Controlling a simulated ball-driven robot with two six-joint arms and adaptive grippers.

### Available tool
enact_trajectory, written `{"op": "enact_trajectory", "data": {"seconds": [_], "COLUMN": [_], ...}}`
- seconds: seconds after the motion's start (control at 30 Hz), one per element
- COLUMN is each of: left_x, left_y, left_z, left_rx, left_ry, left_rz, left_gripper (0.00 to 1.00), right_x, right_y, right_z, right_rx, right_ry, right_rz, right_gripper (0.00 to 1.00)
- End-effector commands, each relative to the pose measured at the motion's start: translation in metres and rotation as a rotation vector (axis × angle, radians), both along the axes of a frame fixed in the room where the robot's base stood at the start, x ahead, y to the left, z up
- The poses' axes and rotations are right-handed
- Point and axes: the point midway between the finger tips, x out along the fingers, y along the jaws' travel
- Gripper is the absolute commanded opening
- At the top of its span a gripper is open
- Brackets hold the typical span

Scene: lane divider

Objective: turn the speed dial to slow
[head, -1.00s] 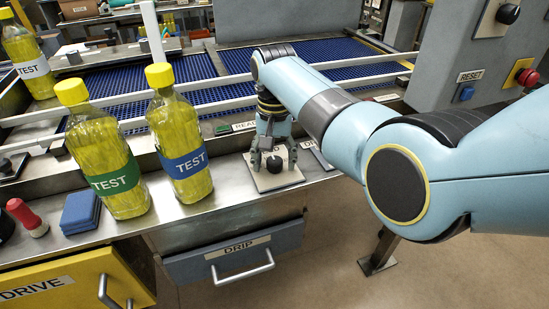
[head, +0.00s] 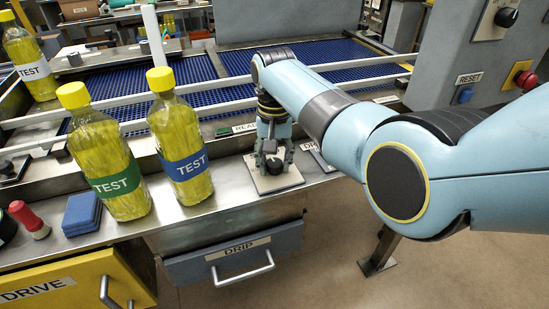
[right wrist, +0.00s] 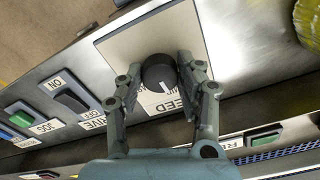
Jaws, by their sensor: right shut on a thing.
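The speed dial is a round black knob (right wrist: 158,73) with a white pointer line, on a pale square plate (right wrist: 120,45) lettered "…EED" in the right wrist view. The pointer aims toward the lower edge of that picture, toward small lettering partly covered by my fingers. In the head view the knob (head: 273,166) and its plate (head: 285,183) sit on the metal ledge. My right gripper (right wrist: 160,72) points down over the plate, its fingers on either side of the knob, shut on it. It also shows in the head view (head: 274,160). My left gripper is out of view.
Two TEST bottles (head: 112,172) (head: 180,150) stand on the ledge left of the dial. A black switch (right wrist: 70,100) and a green JOG button (right wrist: 22,118) lie beside the plate. A DRIP drawer (head: 235,258) is below. A red button (head: 526,80) is at upper right.

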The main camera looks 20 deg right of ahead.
Motion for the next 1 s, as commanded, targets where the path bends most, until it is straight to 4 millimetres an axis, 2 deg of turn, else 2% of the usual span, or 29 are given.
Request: {"op": "enact_trajectory", "data": {"seconds": [0.5, 1.0], "left_x": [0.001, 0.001], "left_y": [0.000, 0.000], "left_z": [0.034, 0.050], "left_rx": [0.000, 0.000], "left_ry": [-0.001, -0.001], "left_rz": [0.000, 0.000], "left_gripper": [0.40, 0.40], "right_x": [0.000, 0.000], "right_y": [0.000, 0.000], "right_z": [0.003, 0.001], "right_rx": [0.001, 0.000], "right_ry": [0.002, 0.000], "right_rz": [0.433, 0.840], "right_gripper": [0.04, 0.04]}}
